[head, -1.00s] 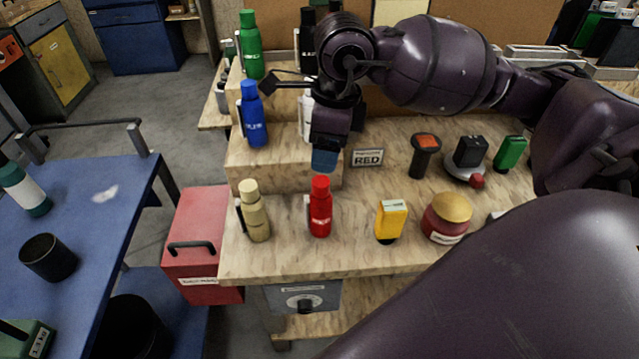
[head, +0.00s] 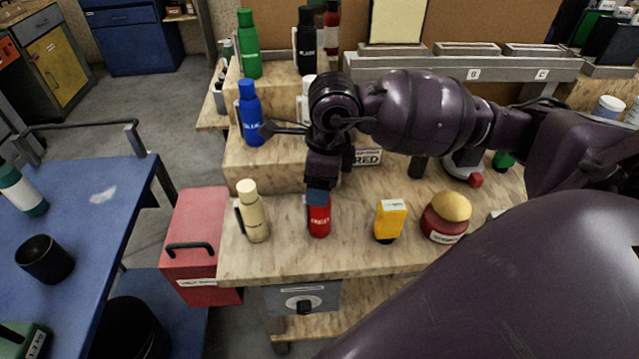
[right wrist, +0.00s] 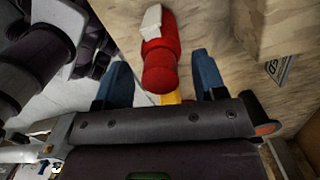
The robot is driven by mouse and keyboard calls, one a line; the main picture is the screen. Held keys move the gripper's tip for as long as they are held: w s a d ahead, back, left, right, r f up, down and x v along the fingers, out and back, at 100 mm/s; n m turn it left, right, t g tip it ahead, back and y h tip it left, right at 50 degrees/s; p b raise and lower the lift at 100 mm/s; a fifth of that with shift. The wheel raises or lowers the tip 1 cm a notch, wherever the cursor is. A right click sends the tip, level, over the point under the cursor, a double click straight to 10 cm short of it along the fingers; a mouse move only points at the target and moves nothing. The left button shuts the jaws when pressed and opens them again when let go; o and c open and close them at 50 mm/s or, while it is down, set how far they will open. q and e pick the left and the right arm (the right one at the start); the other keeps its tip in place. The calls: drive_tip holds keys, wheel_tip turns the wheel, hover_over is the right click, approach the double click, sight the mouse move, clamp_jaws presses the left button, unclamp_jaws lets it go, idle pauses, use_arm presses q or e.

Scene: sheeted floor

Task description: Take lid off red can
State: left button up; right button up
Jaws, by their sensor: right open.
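A red can (head: 319,220), bottle-shaped with pale lettering, stands upright near the front of the wooden bench. My right gripper (head: 318,194) is over its top and hides its lid in the head view. In the right wrist view, the can's red lid (right wrist: 159,76) shows between the two blue fingertips of my open right gripper (right wrist: 163,76), with a gap on each side. I cannot tell whether the tips are level with the lid. My left gripper is not in view.
A beige bottle (head: 253,215) stands left of the red can. A yellow item (head: 389,219) and a red jar with a gold lid (head: 446,217) stand to its right. A blue bottle (head: 250,115) and RED sign (head: 367,157) are behind. The bench front is clear.

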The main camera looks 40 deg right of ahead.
drive_tip(key=shift+c, duration=0.4)
drive_tip(key=c, duration=0.9)
drive_tip(key=shift+r, duration=0.1)
